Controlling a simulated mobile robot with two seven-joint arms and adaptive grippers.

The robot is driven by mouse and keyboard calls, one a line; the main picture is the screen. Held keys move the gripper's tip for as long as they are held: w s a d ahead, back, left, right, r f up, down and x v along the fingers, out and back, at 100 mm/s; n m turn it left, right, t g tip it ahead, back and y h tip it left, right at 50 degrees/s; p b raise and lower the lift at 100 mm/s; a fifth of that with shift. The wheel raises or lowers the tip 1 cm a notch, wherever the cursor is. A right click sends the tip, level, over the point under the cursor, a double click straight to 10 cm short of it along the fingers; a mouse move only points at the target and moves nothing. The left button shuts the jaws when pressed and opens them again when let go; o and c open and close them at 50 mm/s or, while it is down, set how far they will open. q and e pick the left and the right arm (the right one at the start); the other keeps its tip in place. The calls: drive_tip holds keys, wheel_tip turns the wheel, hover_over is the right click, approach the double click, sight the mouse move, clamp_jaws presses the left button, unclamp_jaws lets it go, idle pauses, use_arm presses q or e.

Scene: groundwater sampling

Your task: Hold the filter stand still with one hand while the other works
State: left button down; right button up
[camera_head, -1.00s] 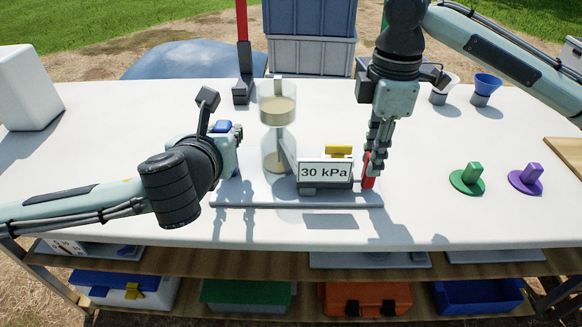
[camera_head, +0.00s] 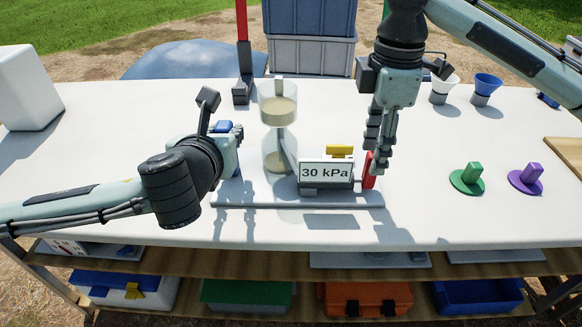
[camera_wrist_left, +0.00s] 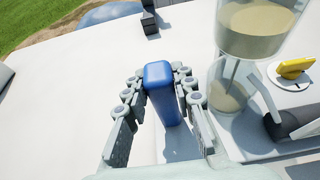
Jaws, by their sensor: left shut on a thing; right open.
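The filter stand has a grey base bar (camera_head: 250,206), a clear vessel holding cloudy tan liquid (camera_head: 278,110) above a lower clear vessel (camera_head: 279,156), and a box reading 30 kPa (camera_head: 325,173). A yellow piece (camera_head: 340,150) sits on the box, and a red tab (camera_head: 369,168) stands at its right end. My left gripper (camera_head: 230,132) is shut on an upright blue handle (camera_wrist_left: 160,85) left of the vessels. The left wrist view shows fingers on both sides of it. My right gripper (camera_head: 379,163) is open close beside the red tab; contact is unclear.
A green knobbed disc (camera_head: 467,181) and a purple one (camera_head: 526,181) lie to the right. White (camera_head: 444,86) and blue (camera_head: 487,85) funnel-like cups stand at the back right. A white block (camera_head: 25,90) is far left. The table front is mostly clear.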

wheel_tip(320, 180, up, 10)
drive_tip(key=shift+r, duration=0.25)
idle(0.6)
use_arm(q)
drive_tip(key=c, duration=1.2)
unclamp_jaws()
wheel_tip(320, 180, up, 10)
drive_tip(key=shift+s, duration=0.1)
